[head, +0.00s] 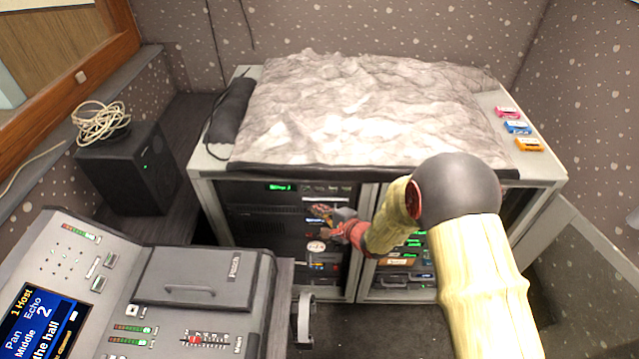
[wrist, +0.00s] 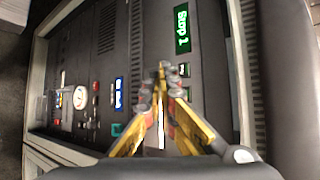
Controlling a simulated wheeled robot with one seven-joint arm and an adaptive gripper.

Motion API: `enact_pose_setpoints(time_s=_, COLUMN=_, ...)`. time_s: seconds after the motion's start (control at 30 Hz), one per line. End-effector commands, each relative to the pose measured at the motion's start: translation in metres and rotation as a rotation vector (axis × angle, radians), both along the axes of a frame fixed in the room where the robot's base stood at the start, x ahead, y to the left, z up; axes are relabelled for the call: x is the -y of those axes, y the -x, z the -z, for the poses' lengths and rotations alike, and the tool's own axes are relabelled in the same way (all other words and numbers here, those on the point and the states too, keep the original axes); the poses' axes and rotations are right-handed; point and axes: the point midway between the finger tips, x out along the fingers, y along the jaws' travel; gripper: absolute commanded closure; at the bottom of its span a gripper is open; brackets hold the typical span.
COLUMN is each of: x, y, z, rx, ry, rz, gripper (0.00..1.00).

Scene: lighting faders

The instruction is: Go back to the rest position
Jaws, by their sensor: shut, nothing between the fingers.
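My gripper (head: 322,213) reaches out in front of the left rack of the cabinet in the head view. In the wrist view my gripper (wrist: 160,75) shows its yellow fingers with their tips together, shut and empty. I cannot tell whether the fingertips touch the panel. My arm hides part of the right rack.
A lighting console (head: 190,290) with faders stands at the lower left. A black speaker (head: 135,165) with a coiled cable (head: 100,122) is at the left. A grey rocky sheet (head: 360,110) covers the cabinet top (head: 207,160). Dark floor (head: 350,330) shows in front.

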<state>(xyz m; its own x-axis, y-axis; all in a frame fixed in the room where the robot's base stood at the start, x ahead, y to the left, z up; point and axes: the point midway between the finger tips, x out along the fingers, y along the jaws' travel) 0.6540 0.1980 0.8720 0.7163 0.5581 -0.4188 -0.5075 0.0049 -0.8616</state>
Motion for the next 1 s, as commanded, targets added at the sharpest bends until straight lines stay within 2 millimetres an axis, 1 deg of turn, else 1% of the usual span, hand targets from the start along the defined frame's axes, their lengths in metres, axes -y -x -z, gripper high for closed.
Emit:
enact_pose_setpoints(time_s=0.23, x=0.0, y=0.0, z=0.0, rx=0.009, ry=0.012, rz=-0.007, gripper=1.0)
enact_pose_setpoints(time_s=0.3, x=0.001, y=0.0, z=0.002, rx=0.032, ry=0.054, rz=-0.027, gripper=1.0)
enact_pose_setpoints(time_s=0.37, x=0.005, y=0.002, z=0.01, rx=0.048, ry=0.132, rz=-0.053, gripper=1.0)
enact_pose_setpoints(time_s=0.43, x=0.017, y=0.006, z=0.028, rx=0.057, ry=0.27, rz=-0.091, gripper=1.0)
enact_pose_setpoints(time_s=0.47, x=0.024, y=0.011, z=0.039, rx=0.05, ry=0.339, rz=-0.11, gripper=1.0)
enact_pose_setpoints(time_s=0.5, x=0.036, y=0.022, z=0.056, rx=0.03, ry=0.436, rz=-0.141, gripper=1.0)
enact_pose_setpoints(time_s=0.57, x=0.055, y=0.038, z=0.076, rx=-0.004, ry=0.583, rz=-0.195, gripper=1.0)
enact_pose_setpoints(time_s=0.6, x=0.068, y=0.047, z=0.083, rx=-0.026, ry=0.675, rz=-0.235, gripper=1.0)
enact_pose_setpoints(time_s=0.67, x=0.087, y=0.062, z=0.085, rx=-0.055, ry=0.805, rz=-0.302, gripper=1.0)
enact_pose_setpoints(time_s=0.7, x=0.101, y=0.071, z=0.081, rx=-0.077, ry=0.886, rz=-0.349, gripper=1.0)
enact_pose_setpoints(time_s=0.77, x=0.12, y=0.087, z=0.071, rx=-0.11, ry=0.996, rz=-0.425, gripper=1.0)
enact_pose_setpoints(time_s=0.83, x=0.141, y=0.108, z=0.051, rx=-0.152, ry=1.107, rz=-0.52, gripper=1.0)
enact_pose_setpoints(time_s=0.87, x=0.15, y=0.117, z=0.039, rx=-0.168, ry=1.147, rz=-0.563, gripper=1.0)
enact_pose_setpoints(time_s=0.9, x=0.16, y=0.132, z=0.023, rx=-0.191, ry=1.195, rz=-0.622, gripper=1.0)
enact_pose_setpoints(time_s=0.97, x=0.174, y=0.155, z=-0.006, rx=-0.223, ry=1.25, rz=-0.709, gripper=1.0)
enact_pose_setpoints(time_s=1.0, x=0.182, y=0.173, z=-0.026, rx=-0.24, ry=1.277, rz=-0.768, gripper=1.0)
